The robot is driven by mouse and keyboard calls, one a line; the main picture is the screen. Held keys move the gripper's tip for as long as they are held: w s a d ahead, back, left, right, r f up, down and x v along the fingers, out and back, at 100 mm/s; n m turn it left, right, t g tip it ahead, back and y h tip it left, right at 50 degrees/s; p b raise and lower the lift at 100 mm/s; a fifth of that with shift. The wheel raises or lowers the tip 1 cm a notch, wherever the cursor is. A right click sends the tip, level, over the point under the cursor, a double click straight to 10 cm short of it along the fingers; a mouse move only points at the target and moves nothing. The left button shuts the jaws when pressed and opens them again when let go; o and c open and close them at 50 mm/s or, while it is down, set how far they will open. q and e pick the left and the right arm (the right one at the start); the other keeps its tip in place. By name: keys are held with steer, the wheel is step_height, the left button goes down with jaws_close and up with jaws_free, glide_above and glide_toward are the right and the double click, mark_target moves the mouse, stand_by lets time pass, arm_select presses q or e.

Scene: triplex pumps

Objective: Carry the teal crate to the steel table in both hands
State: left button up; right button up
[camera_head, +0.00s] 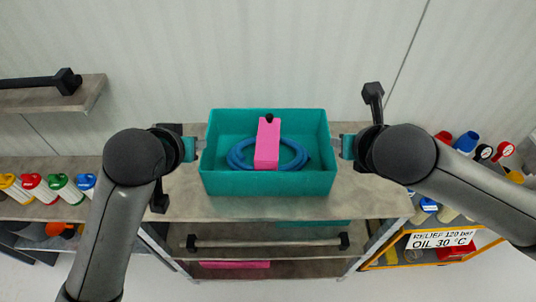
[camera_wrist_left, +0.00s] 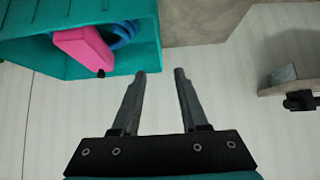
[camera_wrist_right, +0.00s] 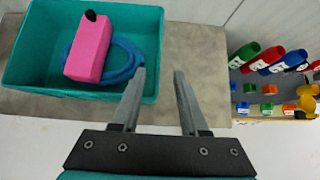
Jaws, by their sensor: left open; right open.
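The teal crate (camera_head: 268,183) sits upright on a grey worktop in the head view, with a pink box (camera_head: 266,146) and a coiled blue hose (camera_head: 236,155) inside. My left gripper (camera_head: 201,147) is open at the crate's left side, its fingers pointing at the wall. My right gripper (camera_head: 334,143) is open at the right side, level with the left one. In the left wrist view the open fingers (camera_wrist_left: 161,72) are just off the crate (camera_wrist_left: 140,15). In the right wrist view the open fingers (camera_wrist_right: 160,72) are beside the crate (camera_wrist_right: 150,30). Actual contact cannot be told.
The grey worktop (camera_head: 190,200) has bare room on both sides of the crate. Below are shelves with a bar handle (camera_head: 265,243). Several coloured bottles (camera_head: 40,188) stand at left. An orange-framed rack with a sign (camera_head: 440,240) and bottles is at right. A wall shelf (camera_head: 90,92) is upper left.

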mark_target(206, 136)
arm_select(q)
steer(key=x, duration=1.5)
arm_select(e)
steer(key=x, duration=1.5)
arm_select(q)
jaws_close()
arm_select(e)
jaws_close()
arm_select(q)
steer(key=shift+w+r, duration=0.15)
steer(key=shift+r, duration=0.05)
arm_select(e)
steer(key=shift+w+r, duration=0.15)
steer(key=shift+r, duration=0.05)
